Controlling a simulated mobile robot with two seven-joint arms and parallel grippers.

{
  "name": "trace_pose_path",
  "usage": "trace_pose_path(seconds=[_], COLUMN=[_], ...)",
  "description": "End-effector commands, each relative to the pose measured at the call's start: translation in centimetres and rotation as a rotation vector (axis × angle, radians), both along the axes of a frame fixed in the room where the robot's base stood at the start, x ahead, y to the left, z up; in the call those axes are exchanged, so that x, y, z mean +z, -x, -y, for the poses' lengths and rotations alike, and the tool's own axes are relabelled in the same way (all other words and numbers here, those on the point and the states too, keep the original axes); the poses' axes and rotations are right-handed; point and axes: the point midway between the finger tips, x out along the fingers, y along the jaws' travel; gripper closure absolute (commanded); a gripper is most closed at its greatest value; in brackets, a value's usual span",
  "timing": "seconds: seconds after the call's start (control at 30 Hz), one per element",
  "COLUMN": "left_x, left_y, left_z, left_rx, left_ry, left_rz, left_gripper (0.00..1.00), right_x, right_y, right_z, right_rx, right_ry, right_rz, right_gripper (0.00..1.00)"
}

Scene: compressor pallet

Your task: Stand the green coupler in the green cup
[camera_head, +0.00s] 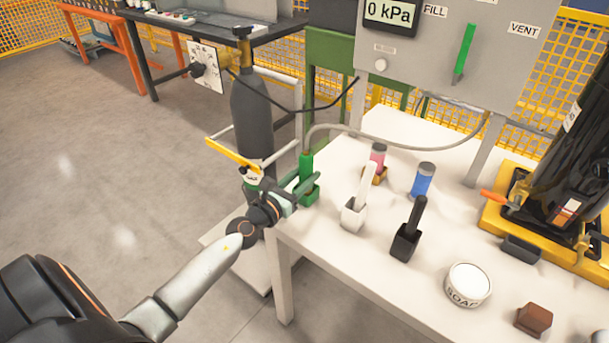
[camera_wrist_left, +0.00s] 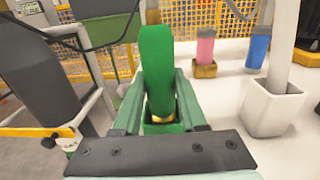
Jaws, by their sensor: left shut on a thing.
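My right gripper is not in view.
A white cup (camera_head: 353,217) and a black cup (camera_head: 404,245) hold upright tools to the right. Behind are a pink cylinder (camera_head: 378,153) and a blue one (camera_head: 423,179). A dark gas bottle (camera_head: 252,115) stands left of the table. A soap tin (camera_head: 468,284) lies front right.

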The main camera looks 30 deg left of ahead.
Motion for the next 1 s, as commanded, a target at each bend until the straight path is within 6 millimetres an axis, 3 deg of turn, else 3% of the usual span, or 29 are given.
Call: trace_pose_path(seconds=[0.17, 0.2, 0.5, 0.83, 1.0], left_x=[-0.4, -0.3, -0.3, -0.5, -0.6], left_y=[0.0, 0.0, 0.0, 0.0, 1.8], left_z=[0.0, 0.0, 0.0, 0.0, -0.1], left_rx=[0.000, 0.001, 0.000, 0.000, -0.001], left_ry=[-0.001, -0.001, -0.001, 0.000, -0.002], left_rz=[0.002, 0.002, 0.001, -0.002, -0.004], left_gripper=[1.00, 0.58, 0.24, 0.24, 0.24], right_x=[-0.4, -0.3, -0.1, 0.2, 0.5], right_y=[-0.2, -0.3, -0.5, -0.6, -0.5], right_z=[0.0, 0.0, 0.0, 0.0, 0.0], right_rx=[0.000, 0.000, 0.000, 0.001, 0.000], right_ry=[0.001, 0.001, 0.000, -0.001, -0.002], right_rz=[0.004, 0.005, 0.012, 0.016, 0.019], right_gripper=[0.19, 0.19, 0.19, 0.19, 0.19])
